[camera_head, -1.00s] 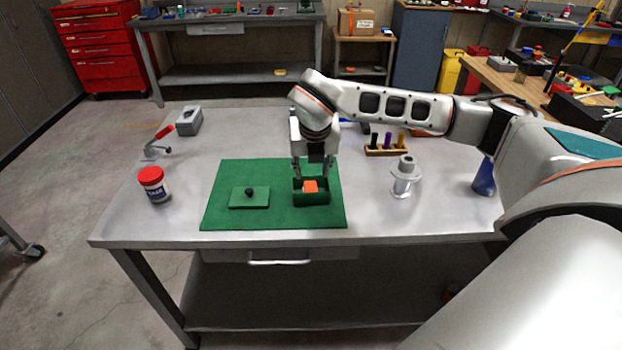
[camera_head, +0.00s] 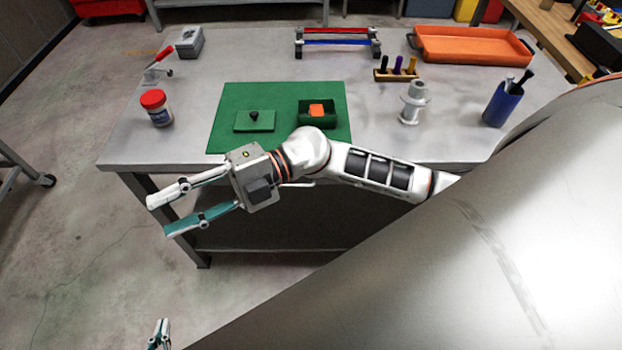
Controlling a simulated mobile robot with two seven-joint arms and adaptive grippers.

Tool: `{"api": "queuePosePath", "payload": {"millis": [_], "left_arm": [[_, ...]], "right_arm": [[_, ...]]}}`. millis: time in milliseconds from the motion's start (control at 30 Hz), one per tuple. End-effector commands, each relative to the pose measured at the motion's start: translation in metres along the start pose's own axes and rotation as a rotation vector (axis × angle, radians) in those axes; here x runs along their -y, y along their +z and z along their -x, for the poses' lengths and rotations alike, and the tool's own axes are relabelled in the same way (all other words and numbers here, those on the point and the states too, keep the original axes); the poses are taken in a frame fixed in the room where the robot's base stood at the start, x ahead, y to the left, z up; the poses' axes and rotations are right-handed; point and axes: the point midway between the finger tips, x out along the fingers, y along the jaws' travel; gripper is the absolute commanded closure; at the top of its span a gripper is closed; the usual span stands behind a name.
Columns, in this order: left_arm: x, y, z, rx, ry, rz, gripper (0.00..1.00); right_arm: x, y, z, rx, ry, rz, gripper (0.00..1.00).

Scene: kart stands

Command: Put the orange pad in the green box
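The orange pad (camera_head: 317,110) lies inside the open green box (camera_head: 304,121), on the right part of the green mat (camera_head: 235,97). The green lid (camera_head: 254,122) with a black knob lies flat on the mat, left of the box. My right gripper (camera_head: 157,217) is open and empty, out in front of the table's front left edge, pointing left and well apart from the box. Only the finger ends of my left gripper (camera_head: 159,336) show at the bottom edge, low and far from the table top; their opening is unclear.
A red-lidded jar (camera_head: 156,108) stands left of the mat. A grey spool-like part (camera_head: 413,103), a small rack (camera_head: 396,75) and a blue cup (camera_head: 501,104) stand to the right. An orange tray (camera_head: 471,47) and a red-and-blue bar stand (camera_head: 337,43) are at the back.

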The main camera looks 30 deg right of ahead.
Motion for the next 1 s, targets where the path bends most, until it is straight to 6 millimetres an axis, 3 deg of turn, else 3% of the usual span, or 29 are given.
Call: {"api": "queuePosePath", "payload": {"millis": [100, 200, 267, 367, 400, 500, 600, 700, 833, 1000], "left_arm": [[0.000, 0.000, 0.000, 0.001, 0.000, 0.000, 1.00], [0.000, 0.000, 0.000, 0.001, 0.000, 0.000, 1.00], [0.000, 0.000, 0.000, 0.001, 0.000, 0.000, 1.00], [0.000, 0.000, 0.000, 0.001, 0.000, 0.000, 1.00], [0.000, 0.000, 0.000, 0.001, 0.000, 0.000, 1.00], [0.000, 0.000, 0.000, 0.001, 0.000, 0.000, 1.00], [0.000, 0.000, 0.000, 0.001, 0.000, 0.000, 1.00], [0.000, 0.000, 0.000, 0.001, 0.000, 0.000, 1.00], [0.000, 0.000, 0.000, 0.001, 0.000, 0.000, 1.00], [0.000, 0.000, 0.000, 0.000, 0.000, 0.000, 1.00]], "right_arm": [[-0.019, 0.024, 0.012, 0.154, 0.292, -0.172, 0.63], [-0.012, 0.058, 0.043, 0.338, 0.485, -0.332, 0.63], [0.006, 0.079, 0.069, 0.466, 0.577, -0.440, 0.63], [0.060, 0.106, 0.117, 0.697, 0.685, -0.637, 0.63], [0.090, 0.112, 0.137, 0.794, 0.712, -0.724, 0.63], [0.167, 0.109, 0.180, 1.006, 0.738, -0.926, 0.63], [0.233, 0.091, 0.209, 1.163, 0.725, -1.092, 0.63], [0.280, 0.070, 0.226, 1.264, 0.702, -1.213, 0.63], [0.311, 0.051, 0.235, 1.328, 0.678, -1.295, 0.63], [0.317, 0.047, 0.237, 1.341, 0.672, -1.315, 0.63]]}}
